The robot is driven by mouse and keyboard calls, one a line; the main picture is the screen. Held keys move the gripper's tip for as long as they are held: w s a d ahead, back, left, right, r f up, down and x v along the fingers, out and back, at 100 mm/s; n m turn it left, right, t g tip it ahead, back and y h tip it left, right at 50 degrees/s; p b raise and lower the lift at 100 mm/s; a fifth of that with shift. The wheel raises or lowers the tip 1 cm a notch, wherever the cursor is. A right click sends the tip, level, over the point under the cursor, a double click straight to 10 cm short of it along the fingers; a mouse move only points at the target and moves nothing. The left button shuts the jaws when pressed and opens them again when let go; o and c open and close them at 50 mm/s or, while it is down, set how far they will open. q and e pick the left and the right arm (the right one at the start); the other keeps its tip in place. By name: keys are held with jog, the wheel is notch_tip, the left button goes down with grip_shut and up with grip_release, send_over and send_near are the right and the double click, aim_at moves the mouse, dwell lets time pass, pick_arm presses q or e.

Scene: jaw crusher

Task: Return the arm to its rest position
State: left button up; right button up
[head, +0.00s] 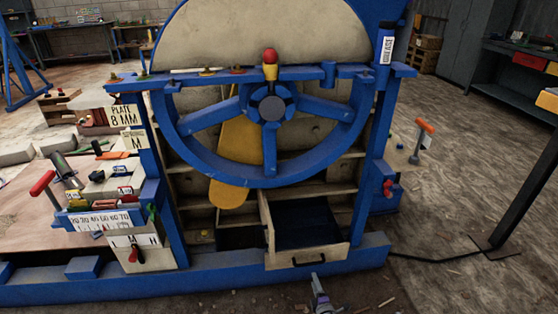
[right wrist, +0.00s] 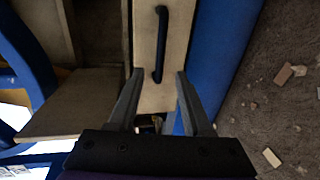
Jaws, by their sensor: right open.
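My right gripper (head: 320,284) is at the bottom of the head view, just in front of and below the pulled-out drawer (head: 307,257) of the blue machine. In the right wrist view the right gripper (right wrist: 159,75) is open, its two fingers spread, with nothing held. The drawer's dark handle (right wrist: 160,45) lies ahead of the fingers; its near end is close to the gap between the fingertips, and I cannot tell the exact distance. The handle also shows in the head view (head: 308,262). My left gripper is not in view.
The blue wheel (head: 269,150) and frame stand above the drawer. A blue base beam (head: 220,281) runs along the floor. A lever panel (head: 140,250) is at left, and a black cable (head: 440,258) lies at right. The floor at right is mostly clear, with small debris.

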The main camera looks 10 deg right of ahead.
jog(key=s+d+r+m+g+h, duration=0.15)
jog(key=r+m, duration=0.25)
jog(key=r, duration=0.7)
jog(key=d+r+m+g+h, duration=0.1)
jog(key=d+r+m+h, duration=0.3)
jog(key=r, duration=0.8)
jog(key=s+a+r+m+g+y, duration=0.1)
jog(key=s+a+r+m+g, duration=0.15)
jog(key=s+r+m, duration=0.5)
jog(key=s+a+m+g+y+p, duration=0.1)
jog(key=s+a+g+y, duration=0.2)
jog(key=s, duration=1.4)
jog(key=s+a+m+g+y, duration=0.1)
jog(key=s+a+m+g, duration=0.3)
jog(key=s, duration=1.2)
pick_arm(q)
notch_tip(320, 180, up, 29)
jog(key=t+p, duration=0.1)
jog(key=p, duration=2.4)
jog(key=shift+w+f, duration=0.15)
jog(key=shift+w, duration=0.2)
pick_arm(e)
notch_tip(320, 180, up, 29)
jog(key=w+n+t, duration=0.1)
jog(key=n, duration=0.1)
jog(key=shift+a+t, duration=0.2)
jog(key=shift+t, duration=0.2)
